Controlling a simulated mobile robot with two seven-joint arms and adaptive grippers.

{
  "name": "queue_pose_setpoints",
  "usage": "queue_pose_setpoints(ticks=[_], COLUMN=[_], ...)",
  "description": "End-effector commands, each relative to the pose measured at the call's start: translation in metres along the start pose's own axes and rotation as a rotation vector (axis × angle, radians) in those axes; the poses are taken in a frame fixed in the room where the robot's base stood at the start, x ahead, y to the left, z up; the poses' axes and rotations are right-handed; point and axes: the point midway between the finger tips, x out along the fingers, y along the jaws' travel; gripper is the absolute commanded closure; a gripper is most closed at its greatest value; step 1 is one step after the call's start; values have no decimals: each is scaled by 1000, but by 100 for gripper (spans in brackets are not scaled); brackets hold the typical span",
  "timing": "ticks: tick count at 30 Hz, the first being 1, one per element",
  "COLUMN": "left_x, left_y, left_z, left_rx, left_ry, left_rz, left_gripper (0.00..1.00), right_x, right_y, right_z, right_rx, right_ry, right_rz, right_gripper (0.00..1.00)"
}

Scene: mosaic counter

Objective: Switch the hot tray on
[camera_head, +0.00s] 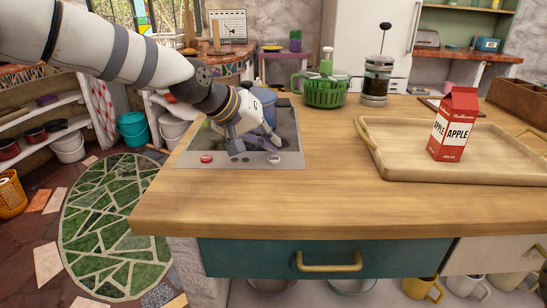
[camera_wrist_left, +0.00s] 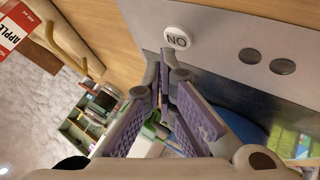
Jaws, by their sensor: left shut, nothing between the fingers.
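The hot tray (camera_head: 240,161) is a steel panel with a dark top, set in the wooden counter. Its front strip carries a red button (camera_head: 206,158) at the left, two dark round parts in the middle and a white button (camera_head: 273,159) at the right. In the left wrist view the white button (camera_wrist_left: 177,38) bears letters that read "NO" at this angle. My left gripper (camera_head: 270,145) is shut and empty, its tips close to the white button. In the left wrist view the fingertips (camera_wrist_left: 168,65) are just below that button; I cannot tell whether they touch it.
A blue pot (camera_head: 265,104) stands on the tray behind my gripper. A wooden tray (camera_head: 455,175) with an apple carton (camera_head: 455,125) is at the right. The front middle of the counter is clear.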

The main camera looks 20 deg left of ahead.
Motion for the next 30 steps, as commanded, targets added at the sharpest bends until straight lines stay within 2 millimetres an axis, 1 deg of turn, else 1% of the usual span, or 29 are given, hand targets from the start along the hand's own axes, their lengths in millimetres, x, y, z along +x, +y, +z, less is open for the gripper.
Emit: queue_pose_setpoints(ticks=[10, 30], left_x=[6, 8], left_y=[-5, -6], left_z=[5, 6], left_rx=[0, 0], left_ry=[0, 0], left_rz=[0, 0], left_gripper=[100, 100], right_x=[-2, -2], right_y=[0, 0], right_z=[-1, -1], right_rx=[0, 0], right_ry=[5, 6], right_rz=[0, 0], right_gripper=[100, 100])
